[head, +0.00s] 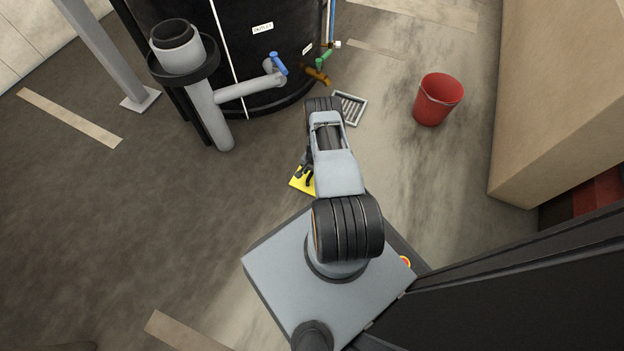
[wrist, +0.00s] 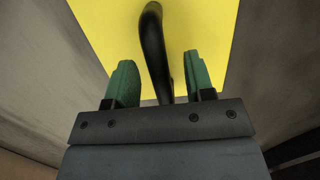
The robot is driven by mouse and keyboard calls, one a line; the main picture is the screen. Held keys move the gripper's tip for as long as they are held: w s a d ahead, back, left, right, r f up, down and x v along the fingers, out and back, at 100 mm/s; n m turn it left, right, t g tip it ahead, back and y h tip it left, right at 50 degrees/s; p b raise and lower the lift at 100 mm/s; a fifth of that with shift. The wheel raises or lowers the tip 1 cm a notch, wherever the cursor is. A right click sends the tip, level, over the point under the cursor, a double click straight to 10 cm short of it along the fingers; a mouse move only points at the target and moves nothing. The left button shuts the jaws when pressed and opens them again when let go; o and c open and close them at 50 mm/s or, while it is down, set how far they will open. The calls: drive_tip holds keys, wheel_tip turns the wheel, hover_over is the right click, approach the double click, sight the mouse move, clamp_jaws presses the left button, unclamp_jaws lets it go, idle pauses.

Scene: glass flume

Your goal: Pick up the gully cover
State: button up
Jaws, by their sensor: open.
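The gully cover looks to be the flat yellow plate (head: 301,184) on the floor, partly hidden by my arm in the head view. In the wrist view the yellow plate (wrist: 215,25) fills the upper middle. A curved black handle (wrist: 155,45) rises from it. My gripper (wrist: 159,78) is open over the plate, with a green finger on each side of the handle. The handle appears between the fingers, with gaps on both sides and nearer the right one. In the head view my gripper is mostly hidden behind my arm.
A metal floor grate (head: 351,108) lies beyond the plate, near a black tank (head: 255,60) with pipes and valves. A red bucket (head: 437,99) stands to the right, beside a large tan block (head: 560,100).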

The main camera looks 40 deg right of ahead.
drive_tip(key=shift+f, duration=0.15)
clamp_jaws()
idle(0.4)
